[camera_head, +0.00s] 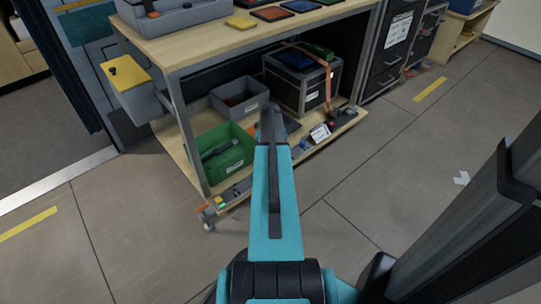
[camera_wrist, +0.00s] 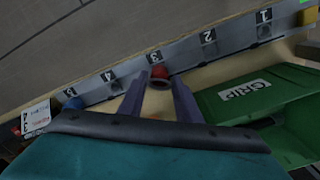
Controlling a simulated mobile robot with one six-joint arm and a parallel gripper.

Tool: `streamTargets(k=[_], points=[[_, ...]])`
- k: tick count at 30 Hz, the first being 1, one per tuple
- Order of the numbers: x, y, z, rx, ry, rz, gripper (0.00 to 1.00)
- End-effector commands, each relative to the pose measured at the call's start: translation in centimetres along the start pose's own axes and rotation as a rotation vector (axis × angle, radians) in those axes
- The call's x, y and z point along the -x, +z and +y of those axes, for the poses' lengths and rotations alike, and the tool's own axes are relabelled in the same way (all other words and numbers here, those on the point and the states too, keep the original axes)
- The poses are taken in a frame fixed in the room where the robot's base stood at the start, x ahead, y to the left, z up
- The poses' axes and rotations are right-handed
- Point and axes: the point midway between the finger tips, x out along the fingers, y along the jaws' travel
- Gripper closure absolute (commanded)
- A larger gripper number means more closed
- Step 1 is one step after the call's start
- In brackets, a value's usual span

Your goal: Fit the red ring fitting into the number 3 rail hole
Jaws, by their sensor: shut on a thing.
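In the wrist view my gripper (camera_wrist: 161,92) is shut on the red ring fitting (camera_wrist: 160,73), a small round red piece between the fingertips. The fitting is at the number 3 rail position, just below the number 3 label (camera_wrist: 154,57). The grey rail (camera_wrist: 130,72) runs slantwise along the shelf edge, with labels 1 and 2 to the right and 4 to the left. The hole is hidden, and I cannot tell whether the fitting touches or enters it. In the head view my arm hides the gripper and the fitting.
A green bin (camera_wrist: 245,96) marked GRIP stands on the shelf close to the right finger; it also shows in the head view (camera_head: 235,164). A grey bin (camera_head: 222,95) and black crate (camera_head: 285,92) stand behind.

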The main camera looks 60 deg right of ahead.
Motion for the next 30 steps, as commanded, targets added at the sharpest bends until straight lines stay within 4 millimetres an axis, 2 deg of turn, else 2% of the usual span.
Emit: streamTargets(k=[30], points=[[-1.5,0.0,-0.1,0.001,0.000,-0.001,0.96]])
